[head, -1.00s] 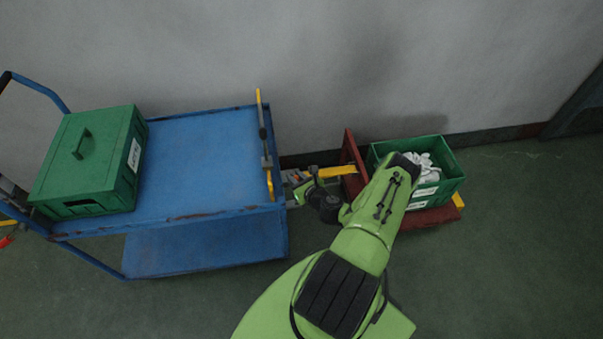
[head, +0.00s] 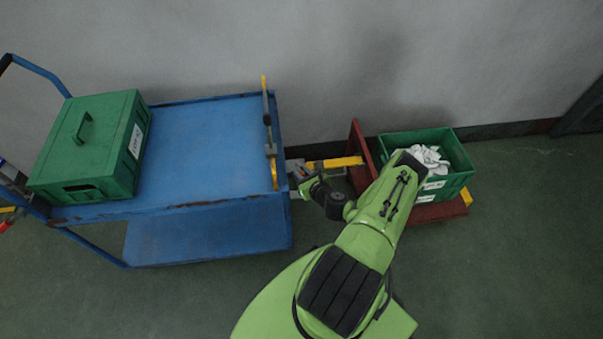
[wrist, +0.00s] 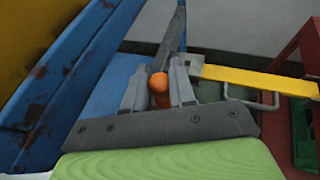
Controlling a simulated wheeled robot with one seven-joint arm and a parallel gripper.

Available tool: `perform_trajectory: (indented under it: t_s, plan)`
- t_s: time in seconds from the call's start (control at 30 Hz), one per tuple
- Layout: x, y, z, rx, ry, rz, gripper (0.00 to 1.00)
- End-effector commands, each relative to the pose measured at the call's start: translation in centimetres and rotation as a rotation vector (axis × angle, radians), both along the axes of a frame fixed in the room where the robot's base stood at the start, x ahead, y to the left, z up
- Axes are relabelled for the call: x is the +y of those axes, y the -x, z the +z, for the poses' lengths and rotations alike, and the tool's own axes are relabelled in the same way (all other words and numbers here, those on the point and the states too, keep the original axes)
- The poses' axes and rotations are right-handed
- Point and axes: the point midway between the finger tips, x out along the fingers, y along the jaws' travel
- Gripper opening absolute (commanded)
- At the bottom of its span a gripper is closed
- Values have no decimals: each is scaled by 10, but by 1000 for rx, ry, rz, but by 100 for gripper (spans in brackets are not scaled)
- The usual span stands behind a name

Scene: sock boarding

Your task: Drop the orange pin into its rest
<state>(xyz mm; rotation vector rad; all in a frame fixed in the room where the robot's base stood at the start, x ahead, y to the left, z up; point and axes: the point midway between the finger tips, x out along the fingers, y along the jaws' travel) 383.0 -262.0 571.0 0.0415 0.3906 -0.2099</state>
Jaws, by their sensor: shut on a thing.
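My gripper (wrist: 160,88) is shut on the orange pin (wrist: 159,84), whose rounded orange top shows between the two grey fingers in the wrist view. The pin's lower part is hidden behind the gripper's grey plate. In the head view my gripper is small, at the right edge of the blue trolley (head: 205,145), and the pin cannot be made out there. A yellow bar (wrist: 255,81) with a grey end lies just right of the fingers in the wrist view; it also shows in the head view (head: 335,163). I cannot make out the pin's rest with certainty.
A lidded green box (head: 88,150) stands on the trolley's left end. A yellow and grey upright (head: 268,130) stands at its right edge. A dark red stand (head: 430,213) on the right holds a green crate (head: 463,160) of white cloths. The wall is close behind.

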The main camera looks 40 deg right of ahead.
Motion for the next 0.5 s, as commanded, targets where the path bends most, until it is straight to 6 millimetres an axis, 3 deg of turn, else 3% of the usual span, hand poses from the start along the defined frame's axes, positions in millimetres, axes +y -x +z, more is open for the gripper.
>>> perform_trajectory:
  t_s: [0.5]
  plan:
    - [0, 0, -32, -1, 0, 0, 0]
